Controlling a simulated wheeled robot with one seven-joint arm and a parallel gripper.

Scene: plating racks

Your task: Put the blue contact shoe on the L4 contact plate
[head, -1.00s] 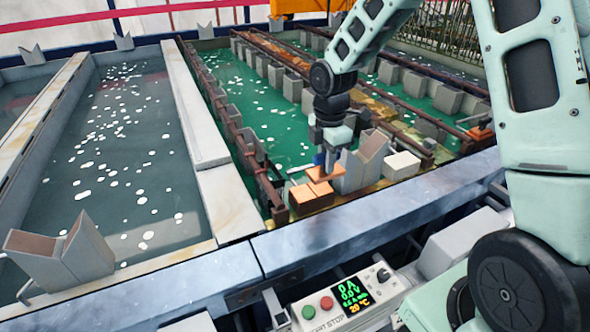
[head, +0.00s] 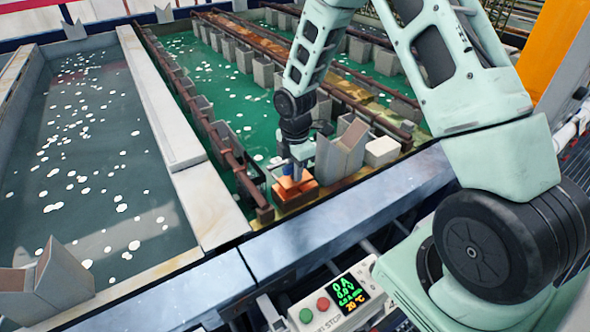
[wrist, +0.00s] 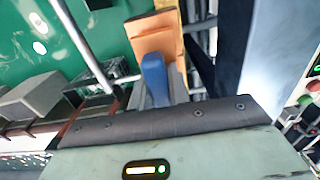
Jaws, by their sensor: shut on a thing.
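My gripper (head: 297,154) is shut on the blue contact shoe (head: 290,169), a blue handle above a flat copper-coloured plate. In the wrist view the shoe's blue handle (wrist: 154,80) stands at the centre, with its copper plate (wrist: 155,35) beyond it. In the head view the shoe is directly over a copper contact block (head: 298,200) at the near end of the green tank. Whether the shoe touches the block or hangs just above it I cannot tell. No L4 label is readable. The fingertips are partly hidden.
A grey V-shaped saddle (head: 340,152) stands close to the right of the shoe, with a pale block (head: 381,151) beyond. The tank rim (head: 340,215) runs in front. A control box (head: 335,308) sits below. A brown rail (head: 215,150) edges the green bath.

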